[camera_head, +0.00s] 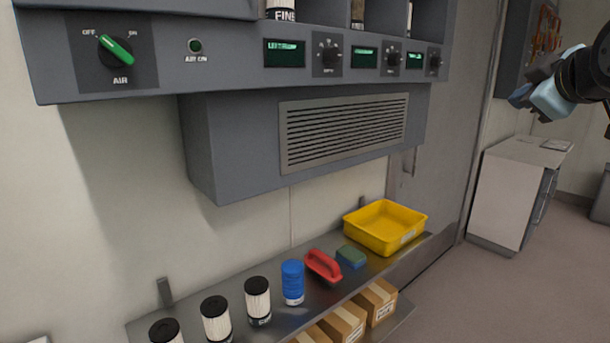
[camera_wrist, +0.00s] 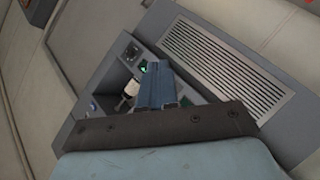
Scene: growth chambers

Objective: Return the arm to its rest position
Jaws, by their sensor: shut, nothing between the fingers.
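My arm comes in from the right edge of the head view, raised and apart from the wall unit. My gripper (camera_head: 520,96) is at its end, light blue and black, over the area of the white cabinet and clear of it. In the wrist view my gripper (camera_wrist: 157,88) shows its blue fingers together, with nothing held. Most of my arm is outside the head view.
A grey control panel (camera_head: 215,72) with a green AIR knob (camera_head: 116,50) juts from the wall. Below, a metal shelf (camera_head: 330,293) holds filters, a blue can (camera_head: 292,282), a red-handled tool (camera_head: 323,266) and a yellow tray (camera_head: 384,238). A white cabinet (camera_head: 510,192) stands right.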

